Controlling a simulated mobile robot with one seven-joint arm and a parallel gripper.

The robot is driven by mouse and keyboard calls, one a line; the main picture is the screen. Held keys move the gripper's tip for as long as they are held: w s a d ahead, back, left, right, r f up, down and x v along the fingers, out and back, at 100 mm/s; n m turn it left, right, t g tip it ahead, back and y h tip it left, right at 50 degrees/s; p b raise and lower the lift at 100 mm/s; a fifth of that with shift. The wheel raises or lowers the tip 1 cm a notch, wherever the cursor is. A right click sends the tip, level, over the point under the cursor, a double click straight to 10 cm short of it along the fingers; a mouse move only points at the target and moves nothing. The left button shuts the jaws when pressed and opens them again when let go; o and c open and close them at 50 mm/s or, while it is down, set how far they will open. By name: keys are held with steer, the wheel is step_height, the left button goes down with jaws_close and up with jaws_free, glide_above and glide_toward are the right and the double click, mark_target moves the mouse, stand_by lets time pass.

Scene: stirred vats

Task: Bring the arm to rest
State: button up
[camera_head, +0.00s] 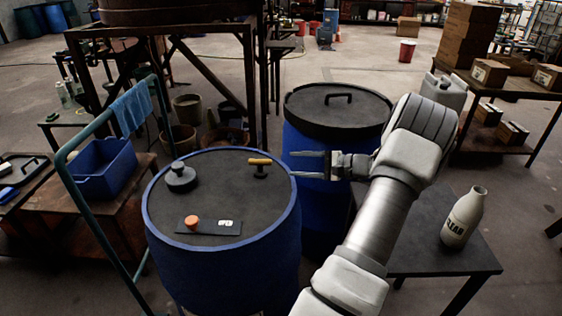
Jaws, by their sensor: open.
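My arm (378,219) reaches up from the bottom edge, right of the middle, and bends left at its wrist. My gripper (310,164) points left with its two fingers apart and nothing between them. It shows beside the right rim of the near blue vat (221,235) and in front of the far blue vat (337,112), which has a dark lid with a handle. My wrist and forearm hide part of the far vat and of the dark table behind them.
A bottle (463,217) stands on the dark table (432,262) at right. A teal rail (97,218) and blue bin (103,168) stand left.

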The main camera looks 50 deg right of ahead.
steer(key=shift+v, duration=0.95)
steer(key=w+a+r+n+g+y, duration=0.1)
steer(key=w+a+r+n+g, duration=0.25)
steer(key=a, duration=0.55)
steer(key=w+a+r+n+g+y, duration=0.25)
steer(key=w+a+g, duration=0.2)
steer(key=a, duration=0.55)
steer(key=s+a+r+n+g+h+p, duration=0.1)
steer(key=a+r+n+g+h, duration=0.2)
steer(key=a, duration=0.6)
steer(key=s+a+r+n+g+h, duration=0.15)
steer(key=a+n, duration=0.25)
steer(key=a, duration=0.4)
steer(key=s+a+r+n+h, duration=0.1)
steer(key=s+a+r+n, duration=0.3)
steer(key=a, duration=0.4)
steer(key=s+a+r+n+t+h, duration=0.2)
steer(key=s+n+t+h, duration=0.1)
steer(key=s, duration=0.7)
step_height(320, 180, up, 12)
steer(key=p, duration=1.1)
steer(key=shift+s+r+n+p, duration=0.15)
steer(key=shift+s+n+p, duration=0.2)
steer(key=shift+s, duration=0.1)
